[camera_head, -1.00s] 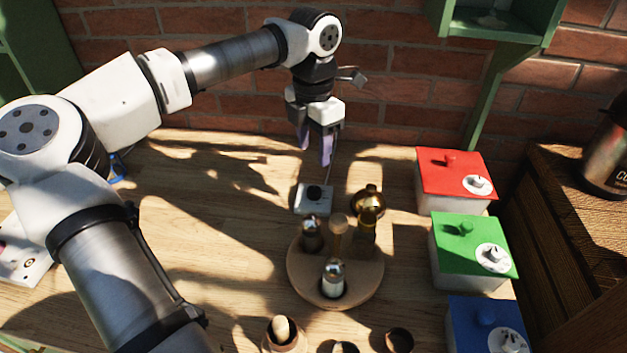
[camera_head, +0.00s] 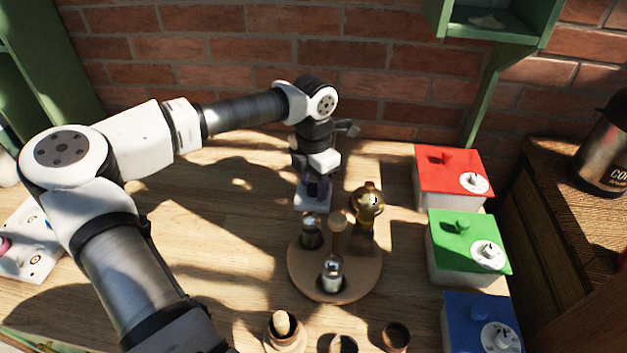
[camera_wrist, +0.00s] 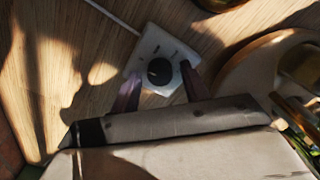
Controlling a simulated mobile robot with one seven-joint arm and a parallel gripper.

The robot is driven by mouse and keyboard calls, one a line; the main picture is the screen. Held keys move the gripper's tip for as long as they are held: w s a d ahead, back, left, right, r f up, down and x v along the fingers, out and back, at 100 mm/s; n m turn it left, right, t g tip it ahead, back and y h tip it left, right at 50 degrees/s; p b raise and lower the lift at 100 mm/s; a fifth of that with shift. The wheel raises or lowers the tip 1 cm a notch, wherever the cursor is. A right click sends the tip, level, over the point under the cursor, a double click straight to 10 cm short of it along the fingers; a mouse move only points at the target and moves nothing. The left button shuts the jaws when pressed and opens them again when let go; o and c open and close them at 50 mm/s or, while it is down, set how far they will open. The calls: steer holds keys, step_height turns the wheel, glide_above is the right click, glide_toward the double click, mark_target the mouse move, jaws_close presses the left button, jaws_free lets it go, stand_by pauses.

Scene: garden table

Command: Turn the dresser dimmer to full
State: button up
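The dimmer is a small pale square box with a round black knob. In the wrist view the knob (camera_wrist: 159,71) sits between my two purple fingers, with dark tick marks on the plate (camera_wrist: 150,45) around it. In the head view the dimmer box (camera_head: 312,203) is partly hidden by my gripper (camera_head: 318,190), which points down over it. My gripper also shows in the wrist view (camera_wrist: 160,85); its fingers are apart, one on each side of the knob. I cannot tell whether they touch it. The knob's pointer is too small to read.
A round wooden tray (camera_head: 300,275) with several bottles and shakers stands just in front of the dimmer. Red (camera_head: 450,170), green (camera_head: 465,240) and blue (camera_head: 470,310) lidded boxes with white dials line the right. A brick wall (camera_head: 400,100) is behind. Table left of the dimmer is clear.

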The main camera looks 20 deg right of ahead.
steer(key=c, duration=0.8)
